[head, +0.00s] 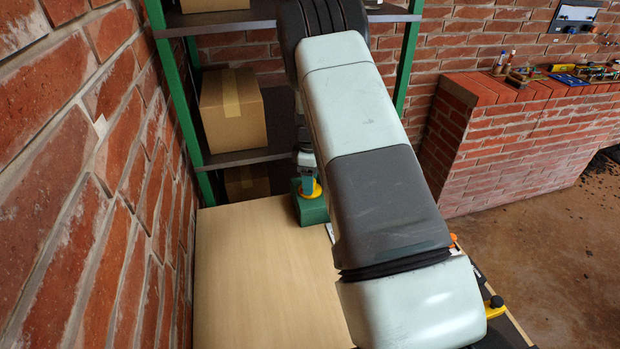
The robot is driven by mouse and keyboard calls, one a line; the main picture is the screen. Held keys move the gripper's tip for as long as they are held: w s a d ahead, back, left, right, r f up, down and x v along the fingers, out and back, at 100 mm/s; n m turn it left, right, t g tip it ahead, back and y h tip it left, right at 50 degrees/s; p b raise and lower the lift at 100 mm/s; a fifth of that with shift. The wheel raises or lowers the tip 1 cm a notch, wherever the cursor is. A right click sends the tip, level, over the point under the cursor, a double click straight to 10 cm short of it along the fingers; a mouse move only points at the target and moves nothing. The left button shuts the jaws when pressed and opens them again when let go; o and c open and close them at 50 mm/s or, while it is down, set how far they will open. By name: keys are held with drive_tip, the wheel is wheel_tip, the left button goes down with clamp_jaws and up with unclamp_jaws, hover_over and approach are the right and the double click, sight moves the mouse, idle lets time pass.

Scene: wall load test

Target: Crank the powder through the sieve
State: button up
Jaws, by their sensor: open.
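My large grey and white arm crosses the middle of the view and covers much of the work area. My gripper's fingers cannot be made out. A green block (311,209) stands at the far end of the pale wooden tabletop (262,275), with a yellow part (313,190) on top, partly behind my arm. An orange piece (453,238) and a yellow and black piece (495,307) show at the arm's right side. No sieve, crank or powder can be clearly identified; my arm may hide them.
A brick wall (70,190) runs close along the left of the tabletop. A green-framed shelf with a cardboard box (233,106) stands behind. A brick counter (520,150) with small tools is at the right. The tabletop's left part is clear.

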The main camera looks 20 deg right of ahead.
drive_tip(key=c, duration=1)
drive_tip(key=shift+c, duration=0.2)
drive_tip(key=shift+m, duration=0.3)
